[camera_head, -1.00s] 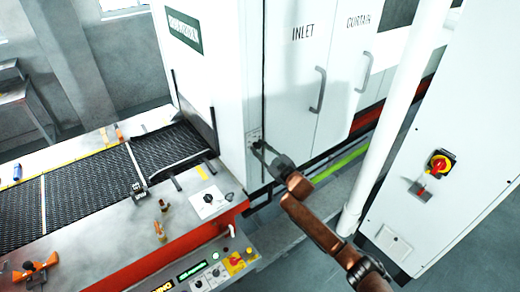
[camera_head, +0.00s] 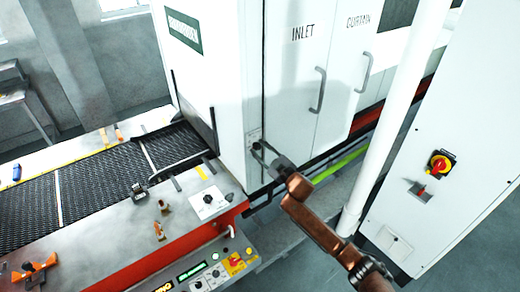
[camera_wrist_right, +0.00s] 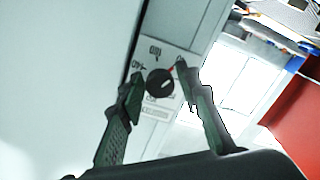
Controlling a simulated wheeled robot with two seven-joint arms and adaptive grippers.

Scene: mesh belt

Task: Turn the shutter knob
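The shutter knob (camera_wrist_right: 160,84) is a small round black knob with a light pointer mark. It sits on a pale labelled plate (camera_wrist_right: 156,128) on the white machine's narrow face; a red mark shows beside it. My right gripper (camera_wrist_right: 158,77) is open in the right wrist view, with one dark finger on each side of the knob. I cannot tell if either finger touches it. In the head view my right gripper (camera_head: 264,152) is at the plate (camera_head: 254,135), and the knob is hidden or too small to make out. My left gripper is not in view.
Right of the plate are the INLET door (camera_head: 300,75) and CURTAIN door with bar handles. A white pole (camera_head: 395,120) and a cabinet with a red-yellow switch (camera_head: 440,163) stand right. The mesh belt (camera_head: 85,185) and a control panel (camera_head: 205,272) lie left and below.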

